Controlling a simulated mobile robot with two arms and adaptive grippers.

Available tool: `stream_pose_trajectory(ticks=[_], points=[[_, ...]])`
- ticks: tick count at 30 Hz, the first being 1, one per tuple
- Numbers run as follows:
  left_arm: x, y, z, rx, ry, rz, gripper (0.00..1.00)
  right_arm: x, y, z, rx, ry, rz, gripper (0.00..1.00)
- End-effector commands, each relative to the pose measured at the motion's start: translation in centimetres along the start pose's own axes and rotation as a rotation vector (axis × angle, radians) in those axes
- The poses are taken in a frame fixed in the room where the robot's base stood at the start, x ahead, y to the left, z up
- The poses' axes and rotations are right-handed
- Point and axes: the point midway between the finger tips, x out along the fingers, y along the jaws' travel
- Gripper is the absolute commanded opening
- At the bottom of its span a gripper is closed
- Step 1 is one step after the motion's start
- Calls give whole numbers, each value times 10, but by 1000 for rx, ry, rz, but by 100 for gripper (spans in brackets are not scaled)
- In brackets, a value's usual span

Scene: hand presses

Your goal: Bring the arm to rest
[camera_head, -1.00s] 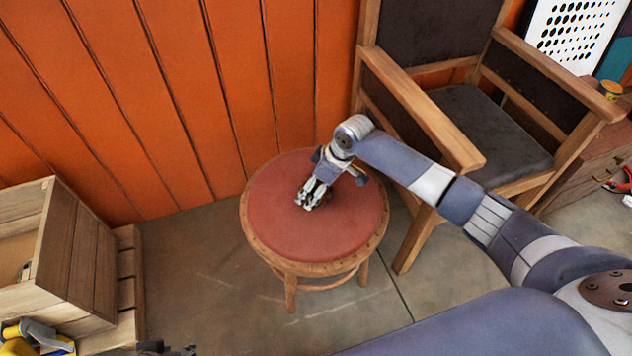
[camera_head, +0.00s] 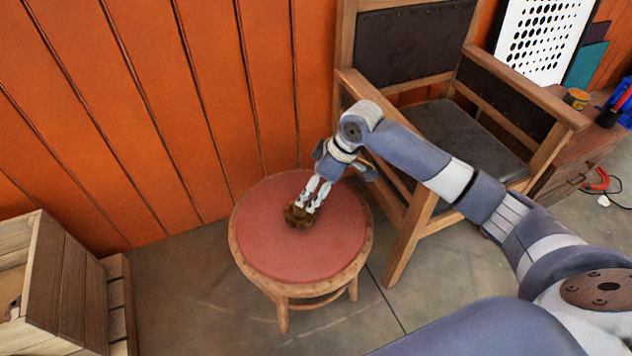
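My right gripper (camera_head: 307,210) reaches in from the right over the round stool (camera_head: 335,240) with a red padded seat. Its two pale fingers point down and stand apart with a gap between them. A small dark brown object (camera_head: 295,216) sits at the fingertips, over the middle of the seat. The fingertips overlap it in the picture, and I cannot tell whether they touch it. My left gripper is not in view.
A wooden armchair (camera_head: 470,128) with dark padding stands close behind my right arm. A wooden crate (camera_head: 62,285) is at the left. An orange plank wall (camera_head: 150,120) runs behind the stool. Bare floor lies between crate and stool.

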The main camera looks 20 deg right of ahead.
Motion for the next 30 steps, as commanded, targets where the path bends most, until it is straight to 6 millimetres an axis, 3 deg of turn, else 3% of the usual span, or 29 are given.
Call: stream_pose_trajectory(ticks=[18,22,27,30], points=[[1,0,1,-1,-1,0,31,3,-7,2,-3,0,-5,93],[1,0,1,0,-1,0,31,21,-41,9,-13,2,-22,93],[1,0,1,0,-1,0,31,45,-107,28,12,21,-31,93],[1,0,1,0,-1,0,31,49,-140,43,61,36,-20,93]])
